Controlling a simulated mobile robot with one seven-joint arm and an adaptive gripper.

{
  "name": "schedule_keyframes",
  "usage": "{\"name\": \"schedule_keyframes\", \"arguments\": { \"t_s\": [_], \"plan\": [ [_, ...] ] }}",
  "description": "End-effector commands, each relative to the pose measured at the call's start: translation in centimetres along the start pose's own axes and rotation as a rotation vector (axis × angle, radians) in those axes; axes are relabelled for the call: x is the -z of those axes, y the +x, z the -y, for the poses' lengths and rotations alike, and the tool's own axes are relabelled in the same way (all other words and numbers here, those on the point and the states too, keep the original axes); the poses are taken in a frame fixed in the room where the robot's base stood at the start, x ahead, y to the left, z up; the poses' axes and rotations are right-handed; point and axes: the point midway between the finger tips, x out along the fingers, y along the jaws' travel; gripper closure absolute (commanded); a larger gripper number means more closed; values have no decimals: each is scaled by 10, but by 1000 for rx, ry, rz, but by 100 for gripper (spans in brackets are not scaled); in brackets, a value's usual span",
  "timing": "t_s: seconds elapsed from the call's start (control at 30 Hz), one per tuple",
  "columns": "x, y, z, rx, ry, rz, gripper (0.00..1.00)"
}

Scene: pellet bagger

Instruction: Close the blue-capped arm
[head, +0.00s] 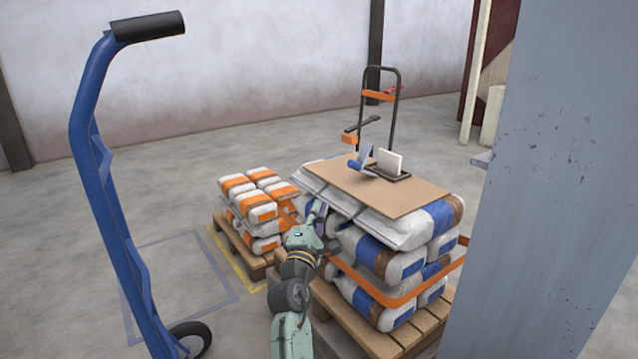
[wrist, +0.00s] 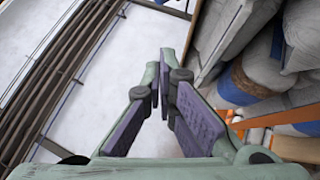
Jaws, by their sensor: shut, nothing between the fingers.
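I cannot pick out a blue-capped arm for certain in either view. In the head view a dark bar with an orange block (head: 349,138) at its end shows behind the sack stack. A small blue-and-grey item (head: 362,156) is on the cardboard sheet beside a dark tray. My gripper (head: 318,211) is at the left side of the blue-banded sack stack, below the cardboard's level. In the wrist view my gripper (wrist: 162,82) is shut and empty, its purple-padded fingers close together, with pale floor beyond the tips.
Blue-banded sacks (head: 381,258) with an orange strap (head: 372,290) stand on a wooden pallet close right of my arm. Orange-banded sacks (head: 262,213) stand behind left. A blue hand truck (head: 96,180) is at left, a grey post (head: 555,180) at right.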

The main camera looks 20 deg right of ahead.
Motion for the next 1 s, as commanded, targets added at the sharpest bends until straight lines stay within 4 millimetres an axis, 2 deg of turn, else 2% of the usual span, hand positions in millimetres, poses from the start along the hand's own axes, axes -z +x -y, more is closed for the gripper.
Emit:
{"name": "schedule_keyframes", "arguments": {
  "t_s": [0.17,0.57,0.6,0.8,1.0],
  "plan": [
    [-3,19,0,1,-8,6,100],
    [-2,101,0,0,-3,3,100],
    [-8,107,-2,1,-4,5,100],
    [-25,123,-2,0,-3,2,100],
    [-30,128,0,1,-3,2,100]
  ]
}}
